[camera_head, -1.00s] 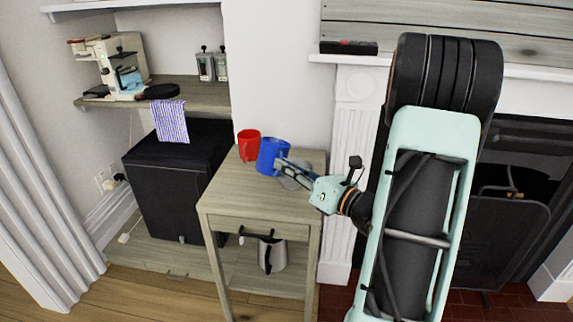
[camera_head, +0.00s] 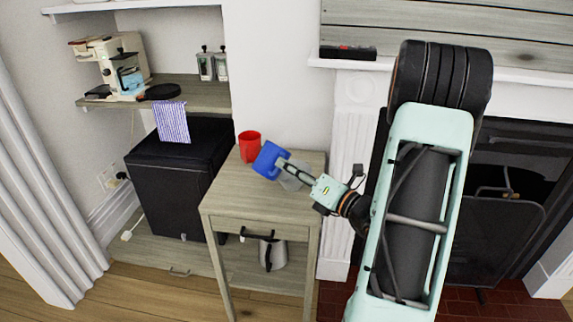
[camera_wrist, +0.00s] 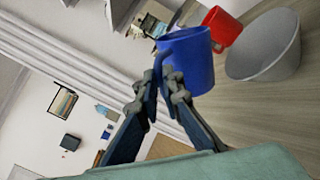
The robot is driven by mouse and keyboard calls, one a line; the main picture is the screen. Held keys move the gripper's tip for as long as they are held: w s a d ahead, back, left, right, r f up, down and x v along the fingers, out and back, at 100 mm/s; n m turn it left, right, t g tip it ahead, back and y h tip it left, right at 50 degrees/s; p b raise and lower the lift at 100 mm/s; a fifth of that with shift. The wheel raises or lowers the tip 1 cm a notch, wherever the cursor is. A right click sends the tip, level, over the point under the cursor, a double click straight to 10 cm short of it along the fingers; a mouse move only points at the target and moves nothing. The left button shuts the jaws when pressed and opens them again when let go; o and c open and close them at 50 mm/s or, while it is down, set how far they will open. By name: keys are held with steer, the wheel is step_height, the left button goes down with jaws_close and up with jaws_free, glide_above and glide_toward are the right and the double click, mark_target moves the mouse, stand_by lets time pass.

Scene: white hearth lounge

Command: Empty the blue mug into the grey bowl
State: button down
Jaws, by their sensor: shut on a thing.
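The blue mug (camera_head: 268,160) is held above the small wooden table in the head view and is tilted there. My gripper (camera_head: 284,169) is shut on it, and in the wrist view the fingers (camera_wrist: 160,88) close on the handle side of the mug (camera_wrist: 188,62). The grey bowl (camera_wrist: 266,48) stands on the table beside the mug in the wrist view. In the head view the bowl (camera_head: 295,178) is mostly hidden behind my gripper. The inside of the mug is not visible.
A red mug (camera_head: 250,146) stands on the table (camera_head: 240,200) behind the blue mug. A metal pitcher (camera_head: 272,254) sits on the table's lower shelf. A black cabinet (camera_head: 175,185) is to the left. The front left of the tabletop is clear.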

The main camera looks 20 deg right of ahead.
steer(key=shift+w+d+f+m, duration=0.2)
steer(key=shift+d+f+m, duration=0.1)
steer(key=shift+m, duration=0.65)
steer(key=shift+w+d+f+m, duration=0.2)
steer(key=shift+d+m, duration=0.1)
steer(key=shift+m, duration=0.65)
steer(key=shift+p, duration=0.5)
steer(key=shift+w+d+r+m+p, duration=0.1)
steer(key=shift+d+r+m+p, duration=0.25)
steer(key=shift+m+p, duration=0.55)
steer(key=shift+f, duration=0.1)
steer(key=shift+w+d+t, duration=0.15)
steer(key=shift+t, duration=0.25)
steer(key=shift+r, duration=0.25)
steer(key=shift+w+d+r+m+p, duration=0.1)
steer(key=shift+w+d+m+p, duration=0.05)
steer(key=shift+m+p, duration=0.45)
